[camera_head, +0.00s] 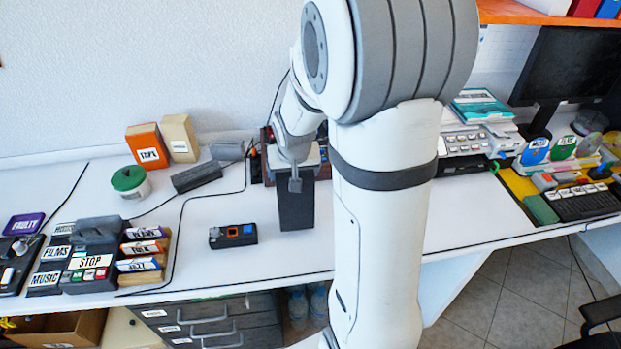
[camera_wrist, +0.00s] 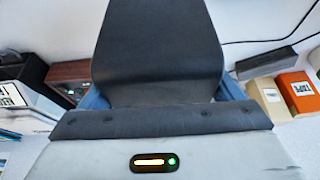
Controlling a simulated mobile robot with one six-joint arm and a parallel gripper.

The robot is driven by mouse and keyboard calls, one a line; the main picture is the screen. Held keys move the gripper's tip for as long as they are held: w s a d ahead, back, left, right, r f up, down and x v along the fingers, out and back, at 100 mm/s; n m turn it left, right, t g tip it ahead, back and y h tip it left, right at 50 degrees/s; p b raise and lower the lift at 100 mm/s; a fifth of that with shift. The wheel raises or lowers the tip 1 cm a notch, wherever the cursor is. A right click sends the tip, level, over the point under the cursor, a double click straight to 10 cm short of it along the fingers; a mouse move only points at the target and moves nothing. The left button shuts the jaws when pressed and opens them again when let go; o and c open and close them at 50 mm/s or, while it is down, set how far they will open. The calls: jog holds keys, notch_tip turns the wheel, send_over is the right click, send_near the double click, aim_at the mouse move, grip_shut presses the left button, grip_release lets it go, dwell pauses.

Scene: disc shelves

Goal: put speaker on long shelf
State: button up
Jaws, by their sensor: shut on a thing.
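The speaker (camera_head: 297,208) is a tall dark box, upright over the middle of the white desk. My gripper (camera_head: 294,168) is above it and shut on its upper part. In the wrist view the speaker (camera_wrist: 158,50) fills the middle as a dark panel, with blue-grey fingers of my gripper (camera_wrist: 162,98) on both sides. I cannot tell whether its base touches the desk. An orange shelf board (camera_head: 525,14) shows at the top right, partly cut off; I cannot tell if it is the long shelf.
A small black device (camera_head: 233,236) lies left of the speaker. A dark bar-shaped box (camera_head: 196,177), a green-lidded jar (camera_head: 130,182) and an orange box (camera_head: 148,146) stand farther left. A monitor (camera_head: 570,65) stands under the orange shelf. My arm hides the desk's middle right.

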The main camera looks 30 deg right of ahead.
jog(key=f, duration=0.3)
jog(key=shift+a+f, duration=0.25)
jog(key=shift+f, duration=0.05)
jog(key=o, duration=1.9)
